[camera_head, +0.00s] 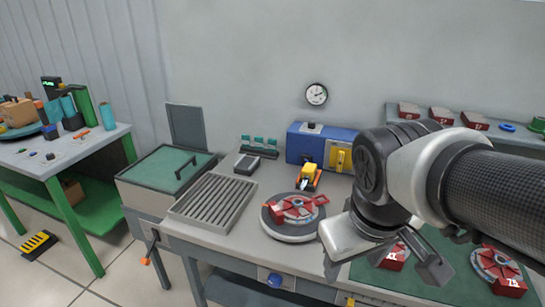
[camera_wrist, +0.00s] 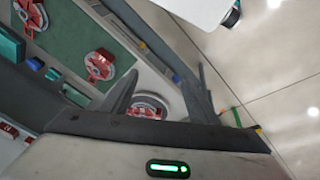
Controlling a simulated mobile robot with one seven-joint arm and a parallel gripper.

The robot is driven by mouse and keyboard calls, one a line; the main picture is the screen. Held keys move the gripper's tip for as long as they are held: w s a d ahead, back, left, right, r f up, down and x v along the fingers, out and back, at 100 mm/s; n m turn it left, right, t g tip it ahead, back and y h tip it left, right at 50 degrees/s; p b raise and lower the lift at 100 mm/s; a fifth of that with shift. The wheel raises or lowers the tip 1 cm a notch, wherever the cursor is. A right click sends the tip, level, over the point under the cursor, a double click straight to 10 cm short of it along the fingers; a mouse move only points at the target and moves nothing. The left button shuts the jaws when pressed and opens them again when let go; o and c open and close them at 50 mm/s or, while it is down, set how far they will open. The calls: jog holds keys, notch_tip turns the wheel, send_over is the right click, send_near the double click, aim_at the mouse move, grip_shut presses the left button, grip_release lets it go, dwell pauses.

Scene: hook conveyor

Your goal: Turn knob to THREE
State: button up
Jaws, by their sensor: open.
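A round blue knob (camera_head: 275,280) is on the front of the workbench (camera_head: 240,240), below the tabletop. Its pointer and any numbers are too small to read. A small dark knob-like part (camera_head: 312,125) sits on top of a blue box at the back; I cannot tell which knob is THREE's. My gripper (camera_head: 385,268) hangs over the right part of the bench, right of the blue knob and apart from it. In the wrist view my gripper (camera_wrist: 167,72) has its two dark fingers spread with nothing between the tips.
A round grey plate with red parts (camera_head: 290,222) lies left of my gripper, beside a slotted tray (camera_head: 213,200). The blue box (camera_head: 300,145) with a yellow front stands behind. A green mat (camera_head: 450,265) holds more red parts.

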notch_tip(320, 180, down, 13)
jog(key=w+a+n+g+h+b, duration=0.1)
jog(key=a+n+g+h+b, duration=0.2)
jog(key=n, duration=0.5)
jog(key=n+t+h+b, duration=0.2)
jog(key=n+t+b, duration=1.25)
jog(key=n, duration=1.85)
send_near(273, 284)
jog(key=w+d, duration=0.1)
jog(key=w, duration=0.1)
jog(key=w+f+t, duration=0.1)
jog(key=w, duration=0.2)
jog(key=w+d+t, duration=0.1)
jog(key=w, duration=0.1)
jog(key=shift+w+d+f, duration=0.3)
jog(key=shift+w+d, duration=0.05)
jog(key=shift+d, duration=0.05)
jog(key=c, duration=1)
